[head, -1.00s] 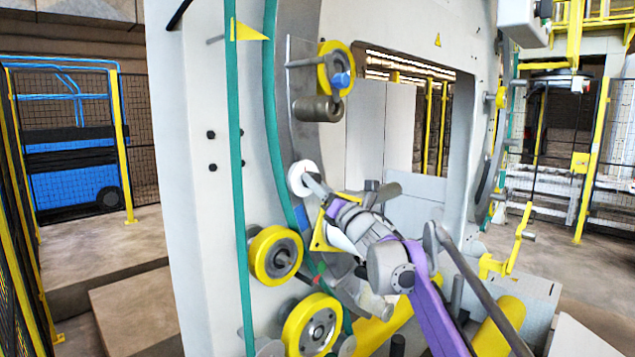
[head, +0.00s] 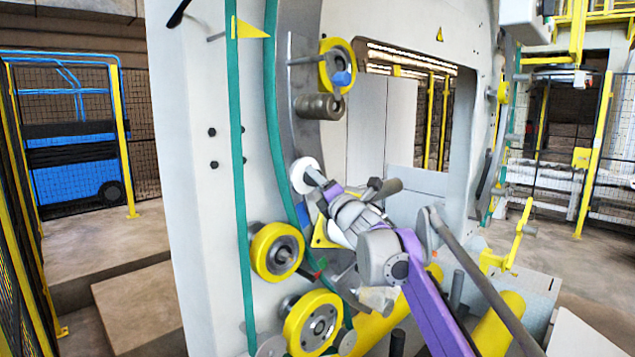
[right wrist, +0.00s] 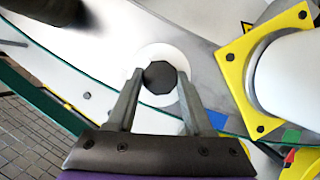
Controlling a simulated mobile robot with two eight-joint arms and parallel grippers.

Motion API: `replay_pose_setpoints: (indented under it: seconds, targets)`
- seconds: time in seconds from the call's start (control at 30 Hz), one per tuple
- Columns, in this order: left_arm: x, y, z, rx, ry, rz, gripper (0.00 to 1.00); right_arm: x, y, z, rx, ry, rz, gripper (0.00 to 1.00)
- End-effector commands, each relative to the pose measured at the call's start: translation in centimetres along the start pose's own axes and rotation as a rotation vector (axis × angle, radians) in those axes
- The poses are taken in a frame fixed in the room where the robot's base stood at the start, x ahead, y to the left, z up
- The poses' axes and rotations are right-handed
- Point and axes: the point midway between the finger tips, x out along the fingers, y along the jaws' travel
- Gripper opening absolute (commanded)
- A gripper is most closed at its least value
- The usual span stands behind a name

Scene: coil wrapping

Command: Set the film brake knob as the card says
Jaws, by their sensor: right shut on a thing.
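The film brake knob (right wrist: 160,77) is a dark, many-sided knob in the middle of a white disc (right wrist: 152,105) in the right wrist view. My right gripper (right wrist: 160,85) has a finger on each side of the knob and is shut on it. In the head view, the white disc (head: 305,175) shows on the grey ring, with my right gripper (head: 316,177) reaching up to it; the knob is hidden there. I cannot make out any marks on the disc or a card in either view. My left gripper is not in view.
A white roll (right wrist: 290,75) on a yellow plate (right wrist: 236,75) stands close to the right of my gripper in the right wrist view. Yellow-rimmed rollers (head: 277,251) and a grey cylinder (head: 319,106) stick out from the ring.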

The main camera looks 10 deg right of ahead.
Motion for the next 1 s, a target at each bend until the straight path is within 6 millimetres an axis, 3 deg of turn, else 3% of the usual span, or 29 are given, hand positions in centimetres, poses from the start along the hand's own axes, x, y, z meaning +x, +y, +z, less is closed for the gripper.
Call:
replay_pose_setpoints:
  seconds: [0.33,0.37,0.5,0.83,1.0]
  targets:
    - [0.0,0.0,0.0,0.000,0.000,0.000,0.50,0.0,0.1,0.0,0.002,0.000,0.001,0.00]
    - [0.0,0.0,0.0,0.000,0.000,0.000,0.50,0.0,0.1,0.0,0.002,0.000,0.001,0.55]
    - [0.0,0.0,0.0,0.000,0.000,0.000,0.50,0.0,0.1,0.0,0.002,0.000,0.001,0.80]
    - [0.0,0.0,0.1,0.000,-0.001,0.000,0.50,-0.2,0.0,0.0,0.001,0.000,-0.001,0.81]
    - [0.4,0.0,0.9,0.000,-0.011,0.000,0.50,-2.0,-0.2,-0.1,0.002,0.000,-0.004,0.81]
